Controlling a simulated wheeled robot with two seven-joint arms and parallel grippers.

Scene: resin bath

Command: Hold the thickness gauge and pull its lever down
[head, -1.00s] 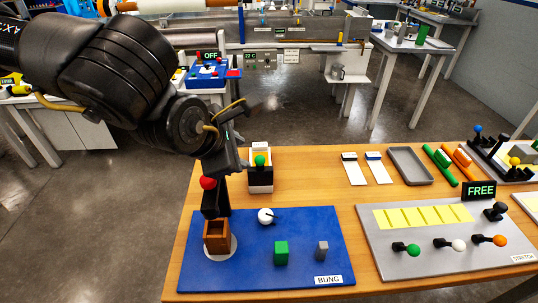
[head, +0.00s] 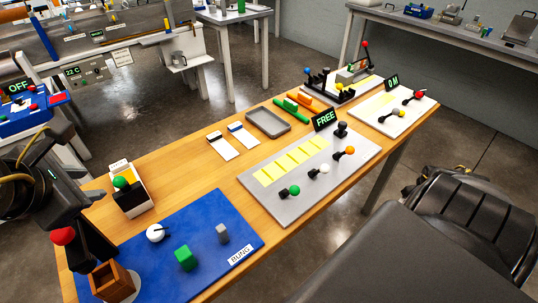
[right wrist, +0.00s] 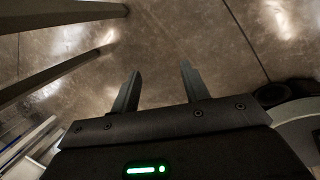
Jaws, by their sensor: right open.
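No thing on the table is clearly labelled as the thickness gauge. A small white and black device with a green knob (head: 120,183) stands at the table's left rear and may be it; a lever cannot be made out. My right gripper (right wrist: 161,72) is open and empty over bare floor in the right wrist view, away from the table.
The blue BUNG board (head: 205,212) carries a wooden box (head: 112,284), a white ball and green and grey blocks. The grey board (head: 300,192) under the FREE sign has several knobs. A grey tray (head: 268,122) and black multi-knob fixture (head: 335,88) stand behind. My dark arm covers the lower right.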

